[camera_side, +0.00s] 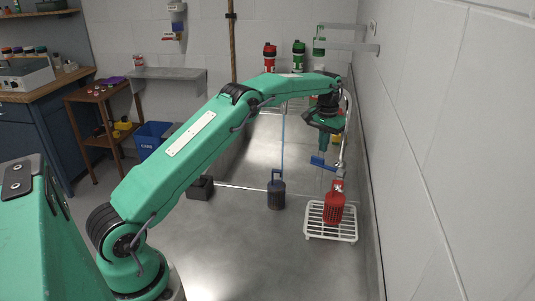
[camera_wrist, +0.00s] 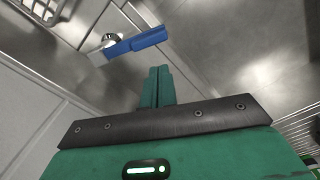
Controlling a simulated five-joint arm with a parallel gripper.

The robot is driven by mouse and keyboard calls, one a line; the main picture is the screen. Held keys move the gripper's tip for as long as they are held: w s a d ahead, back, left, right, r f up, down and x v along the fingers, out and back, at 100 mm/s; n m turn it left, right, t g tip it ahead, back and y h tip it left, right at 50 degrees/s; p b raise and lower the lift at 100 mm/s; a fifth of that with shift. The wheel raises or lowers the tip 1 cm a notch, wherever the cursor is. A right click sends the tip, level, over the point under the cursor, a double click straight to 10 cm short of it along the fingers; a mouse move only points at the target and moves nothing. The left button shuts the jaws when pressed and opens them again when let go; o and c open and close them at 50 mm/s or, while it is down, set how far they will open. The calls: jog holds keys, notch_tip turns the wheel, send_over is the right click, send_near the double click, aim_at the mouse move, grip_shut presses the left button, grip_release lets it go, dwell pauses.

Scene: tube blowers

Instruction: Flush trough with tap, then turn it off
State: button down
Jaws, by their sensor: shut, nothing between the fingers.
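My gripper (camera_side: 323,152) is shut and empty, with its green fingers pointing down just above the tap's blue lever (camera_side: 320,163). In the wrist view the closed fingertips (camera_wrist: 158,70) are close to the blue lever (camera_wrist: 140,42), with a small gap between them in the picture. The lever is joined to a silver tap (camera_wrist: 106,44) by the wall; the tap's pipe (camera_side: 347,125) shows in the side view. The grey metal trough (camera_side: 250,245) lies below. I cannot tell whether water is running.
A dark box (camera_side: 200,188) is further left. The wall (camera_side: 440,130) is close on the right.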

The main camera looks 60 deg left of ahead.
jog(key=shift+f, duration=1.45)
jog(key=shift+s+d, duration=0.35)
jog(key=shift+s, duration=0.5)
dwell(5.7)
